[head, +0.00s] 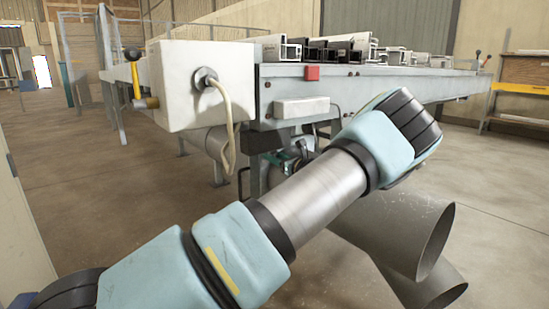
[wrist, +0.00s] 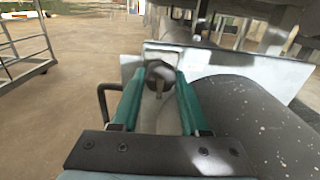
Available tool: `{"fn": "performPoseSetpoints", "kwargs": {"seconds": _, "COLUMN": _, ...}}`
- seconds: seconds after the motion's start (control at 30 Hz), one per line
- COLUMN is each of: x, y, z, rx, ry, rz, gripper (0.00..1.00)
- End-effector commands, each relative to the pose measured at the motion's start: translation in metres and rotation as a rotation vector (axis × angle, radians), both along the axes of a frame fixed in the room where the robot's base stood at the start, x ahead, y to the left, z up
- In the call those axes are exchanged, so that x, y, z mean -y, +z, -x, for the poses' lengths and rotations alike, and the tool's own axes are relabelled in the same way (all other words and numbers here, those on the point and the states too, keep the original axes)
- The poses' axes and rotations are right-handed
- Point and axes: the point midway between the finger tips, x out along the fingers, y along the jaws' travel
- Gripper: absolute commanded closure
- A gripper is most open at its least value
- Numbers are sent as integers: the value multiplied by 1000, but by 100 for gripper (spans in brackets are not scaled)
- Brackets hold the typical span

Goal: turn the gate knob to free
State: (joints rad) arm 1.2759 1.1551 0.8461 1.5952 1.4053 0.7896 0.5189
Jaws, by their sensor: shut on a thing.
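The gate knob (wrist: 160,70) shows in the wrist view as a dark round part with a small pale bar, in front of a shiny metal plate (wrist: 225,68). My gripper (wrist: 157,84) has its two green fingers on either side of the knob and is shut on it. I cannot read any marking for the knob's position. In the head view my gripper (head: 284,160) is a small teal shape under the bench, partly behind my arm. The knob cannot be made out there.
The bench (head: 400,88) bears several metal profiles at the back. A white box (head: 175,90) with a cable hangs at its left end. Large grey pipes (head: 410,240) lie below, and one (wrist: 250,120) is close to the right of my gripper.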

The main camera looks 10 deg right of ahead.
Motion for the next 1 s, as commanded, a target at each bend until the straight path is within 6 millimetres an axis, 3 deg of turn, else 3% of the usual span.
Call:
{"fn": "performPoseSetpoints", "kwargs": {"seconds": 0.47, "x": 1, "y": -2, "z": 0, "rx": 53, "ry": -1, "rz": 112, "gripper": 100}}
{"fn": "performPoseSetpoints", "kwargs": {"seconds": 1.0, "x": 3, "y": -3, "z": -1, "rx": 262, "ry": -2, "rz": 553, "gripper": 100}}
